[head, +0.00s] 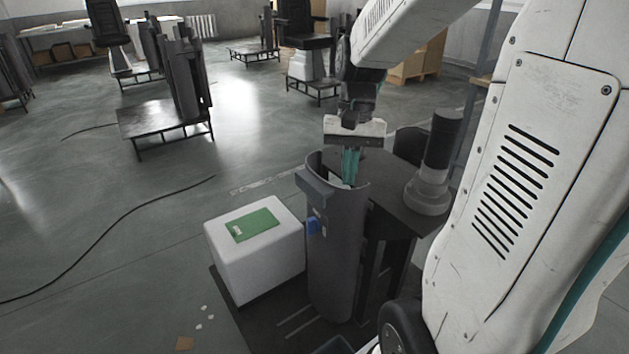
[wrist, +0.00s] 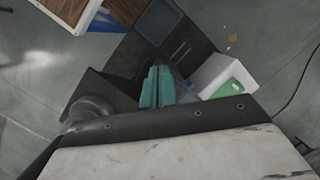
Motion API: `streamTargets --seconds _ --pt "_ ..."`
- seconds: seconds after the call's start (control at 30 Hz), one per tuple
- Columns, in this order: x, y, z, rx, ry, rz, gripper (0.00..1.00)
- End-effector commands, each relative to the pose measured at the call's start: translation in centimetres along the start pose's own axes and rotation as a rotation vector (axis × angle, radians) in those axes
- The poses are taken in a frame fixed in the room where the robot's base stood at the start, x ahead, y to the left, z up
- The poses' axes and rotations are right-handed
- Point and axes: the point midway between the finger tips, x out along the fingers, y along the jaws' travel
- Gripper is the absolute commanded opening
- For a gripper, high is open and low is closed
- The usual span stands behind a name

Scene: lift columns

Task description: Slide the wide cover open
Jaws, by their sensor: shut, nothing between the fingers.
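The wide cover (head: 337,255) appears to be the tall, curved dark grey shell on the front of the lift column. A small blue part (head: 312,226) shows on its left side, and a grey block juts out near its top left. My gripper (head: 350,170) points down at the cover's top, its teal fingers shut together and empty. The fingertips are at or just inside the rim; I cannot tell whether they touch it. In the wrist view the shut fingers (wrist: 157,86) show over dark surfaces, and I cannot make out the cover clearly there.
A white box (head: 255,265) with a green board (head: 252,225) on top stands left of the cover; it also shows in the wrist view (wrist: 222,76). A dark plate with a grey cylindrical unit (head: 435,165) lies to the right.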

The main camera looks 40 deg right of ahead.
Motion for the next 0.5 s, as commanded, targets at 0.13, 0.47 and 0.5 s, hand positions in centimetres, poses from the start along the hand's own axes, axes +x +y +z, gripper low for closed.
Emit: streamTargets --seconds 0.13,0.47,0.5 --pt "0.8 1.3 -5.3 0.184 -0.049 -0.046 0.0" --pt "3.1 4.9 -17.0 0.635 -0.125 -0.162 0.0" --pt "3.1 5.0 -18.3 0.689 -0.127 -0.177 0.0"
